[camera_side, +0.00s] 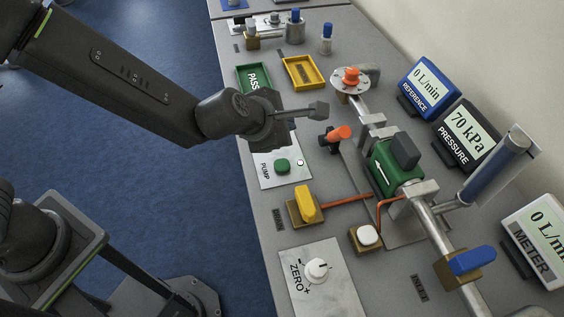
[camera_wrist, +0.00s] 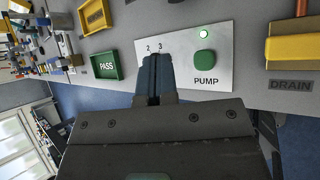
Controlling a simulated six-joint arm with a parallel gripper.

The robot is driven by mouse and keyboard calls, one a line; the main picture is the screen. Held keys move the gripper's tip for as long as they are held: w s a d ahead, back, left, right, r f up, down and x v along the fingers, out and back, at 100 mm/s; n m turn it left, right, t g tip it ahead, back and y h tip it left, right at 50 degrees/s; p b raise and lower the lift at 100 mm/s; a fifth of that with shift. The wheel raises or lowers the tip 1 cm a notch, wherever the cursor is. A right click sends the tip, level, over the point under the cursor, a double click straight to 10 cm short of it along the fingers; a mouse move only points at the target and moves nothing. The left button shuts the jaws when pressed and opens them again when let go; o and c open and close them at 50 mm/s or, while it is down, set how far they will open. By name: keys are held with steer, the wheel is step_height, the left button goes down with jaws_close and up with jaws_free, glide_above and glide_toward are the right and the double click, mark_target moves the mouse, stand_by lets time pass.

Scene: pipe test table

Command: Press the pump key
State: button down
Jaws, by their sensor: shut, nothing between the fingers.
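The pump key is a green button (camera_side: 282,166) on a light plate marked PUMP (camera_side: 267,177). The lamp (camera_side: 300,162) looks pale in the side view. My gripper (camera_side: 318,110) is shut and empty, above the table and apart from the key. In the wrist view the closed fingertips (camera_wrist: 157,60) overlap the left part of the plate, beside the figures 2 and 3.
A green PASS tray (camera_side: 253,79) and a yellow tray (camera_side: 303,72) lie behind. A yellow drain handle (camera_side: 306,204) and an orange-handled valve (camera_side: 338,133) stand near the plate. A white knob (camera_side: 316,269) is in front. The pressure display (camera_side: 470,135) reads 70 kPa.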

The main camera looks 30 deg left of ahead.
mark_target(283, 166)
steer(key=shift+f, duration=4.4)
steer(key=shift+f, duration=0.2)
steer(key=shift+f, duration=0.2)
steer(key=shift+f, duration=0.4)
steer(key=shift+r, duration=0.8)
steer(key=shift+r, duration=2.5)
